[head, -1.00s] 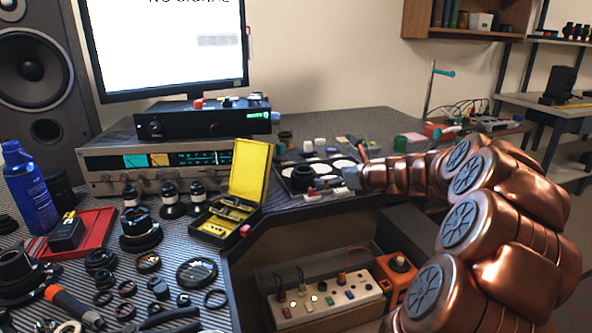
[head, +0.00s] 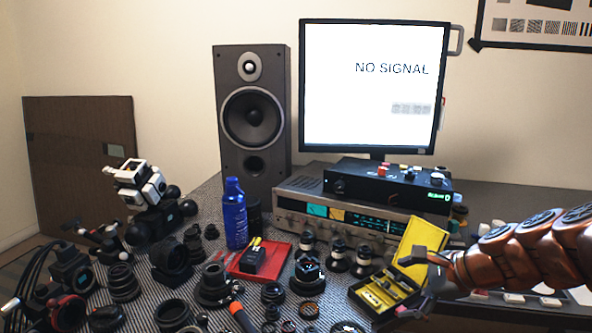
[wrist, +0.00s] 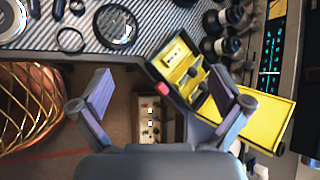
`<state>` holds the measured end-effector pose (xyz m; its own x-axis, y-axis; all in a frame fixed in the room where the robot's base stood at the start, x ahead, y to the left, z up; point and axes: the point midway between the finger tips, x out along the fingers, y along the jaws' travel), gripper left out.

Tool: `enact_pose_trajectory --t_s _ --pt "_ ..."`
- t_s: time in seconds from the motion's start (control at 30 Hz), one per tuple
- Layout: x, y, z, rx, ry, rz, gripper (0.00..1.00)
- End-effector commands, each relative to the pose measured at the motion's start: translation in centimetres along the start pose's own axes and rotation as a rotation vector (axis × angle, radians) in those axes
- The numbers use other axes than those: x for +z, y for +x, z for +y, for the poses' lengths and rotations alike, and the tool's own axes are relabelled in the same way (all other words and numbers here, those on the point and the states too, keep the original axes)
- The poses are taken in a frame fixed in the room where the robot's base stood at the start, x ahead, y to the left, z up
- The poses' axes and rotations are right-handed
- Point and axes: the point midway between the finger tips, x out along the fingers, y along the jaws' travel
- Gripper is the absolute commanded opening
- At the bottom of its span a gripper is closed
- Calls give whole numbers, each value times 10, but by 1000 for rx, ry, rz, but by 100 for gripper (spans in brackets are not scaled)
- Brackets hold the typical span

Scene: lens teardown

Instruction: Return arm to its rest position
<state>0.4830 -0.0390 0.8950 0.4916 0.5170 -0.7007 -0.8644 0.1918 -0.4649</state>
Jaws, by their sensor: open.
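My gripper (head: 426,275) is at the right of the head view, at the end of my copper-coloured arm, overlapping the open yellow case (head: 415,245). In the wrist view my gripper (wrist: 165,98) has its two fingers spread apart with nothing between them. The yellow case, with small parts in it, shows beyond the fingers in the wrist view (wrist: 268,118), partly hidden by the right finger. The head view does not show whether the gripper touches the case.
A monitor (head: 375,90), speaker (head: 252,110) and receiver (head: 290,205) stand at the back. Lenses and rings crowd the bench around a blue spray can (head: 235,215) and red tray (head: 270,268). In the wrist view a wire basket (wrist: 28,110) and power strip (wrist: 150,118) lie below the bench edge.

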Motion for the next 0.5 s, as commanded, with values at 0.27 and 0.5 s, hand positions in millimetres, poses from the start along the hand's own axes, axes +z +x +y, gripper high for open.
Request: enact_pose_trajectory --t_s 0.27,0.5 --pt "84 -32 73 291 -473 12 100" --pt "117 -77 134 538 -852 0 100"
